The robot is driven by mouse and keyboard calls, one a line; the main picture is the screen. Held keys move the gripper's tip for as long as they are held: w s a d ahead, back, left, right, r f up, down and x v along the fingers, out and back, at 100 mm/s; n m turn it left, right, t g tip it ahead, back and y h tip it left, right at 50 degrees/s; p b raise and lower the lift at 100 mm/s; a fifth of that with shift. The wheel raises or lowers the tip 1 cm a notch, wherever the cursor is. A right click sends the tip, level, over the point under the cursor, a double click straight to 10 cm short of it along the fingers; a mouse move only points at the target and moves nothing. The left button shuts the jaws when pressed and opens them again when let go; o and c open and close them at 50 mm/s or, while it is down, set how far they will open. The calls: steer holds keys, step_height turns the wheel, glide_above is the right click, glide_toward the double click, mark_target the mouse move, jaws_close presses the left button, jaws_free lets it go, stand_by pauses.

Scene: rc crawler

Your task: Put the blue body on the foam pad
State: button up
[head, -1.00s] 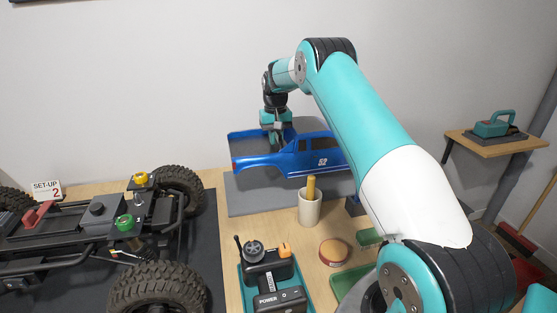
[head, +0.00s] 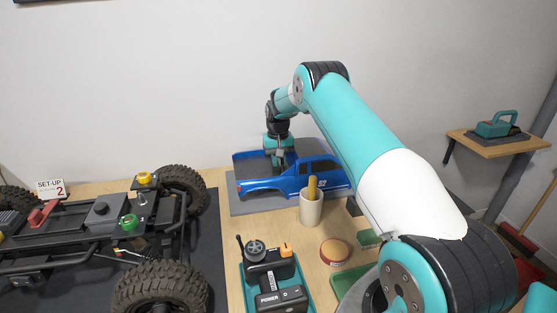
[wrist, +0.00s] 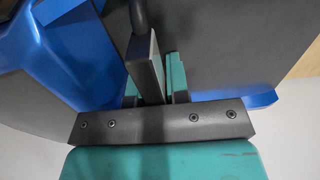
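The blue body (head: 298,184), a pickup truck shell, is at the grey foam pad (head: 262,205) on the bench at the back. It looks level and low, at or just above the pad; I cannot tell if it touches. My gripper (head: 281,160) reaches down into its bed behind the cab. In the wrist view, the fingers (wrist: 155,92) close around a dark bar of the body, and blue panels (wrist: 60,55) show to the left. The fingertips are mostly hidden in the head view.
A beige cup (head: 311,208) with a yellow-handled tool stands in front of the pad. A radio controller (head: 275,280) in a teal tray and a round tin (head: 334,251) are nearer. The crawler chassis (head: 100,225) fills the left on a dark mat.

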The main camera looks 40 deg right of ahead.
steer(key=o, duration=0.4)
steer(key=shift+c, duration=0.2)
step_height(320, 180, up, 12)
steer(key=shift+f+b, duration=0.1)
steer(key=shift+b, duration=0.65)
steer(key=s+a+r+n+y, duration=0.15)
steer(key=s+a+r, duration=0.3)
steer(key=a, duration=0.45)
steer(key=s+a+r+n+t, duration=0.1)
steer(key=s+a+r+n, duration=0.3)
steer(key=a, duration=0.5)
steer(key=s+a+r+n, duration=0.25)
steer(key=s+a, duration=0.25)
steer(key=a, duration=0.3)
steer(key=s+a+n+y, duration=0.1)
steer(key=s+a, duration=0.3)
steer(key=s, duration=0.4)
steer(key=s+a+f+n, duration=0.1)
steer(key=s+a, duration=0.2)
steer(key=s, duration=0.6)
steer(key=s+a+n+g+y, duration=0.1)
steer(key=s+a, duration=0.3)
steer(key=s, duration=0.5)
steer(key=shift+a+f+n+y, duration=0.15)
steer(key=shift+a+n+y, duration=0.2)
steer(key=shift+n, duration=0.25)
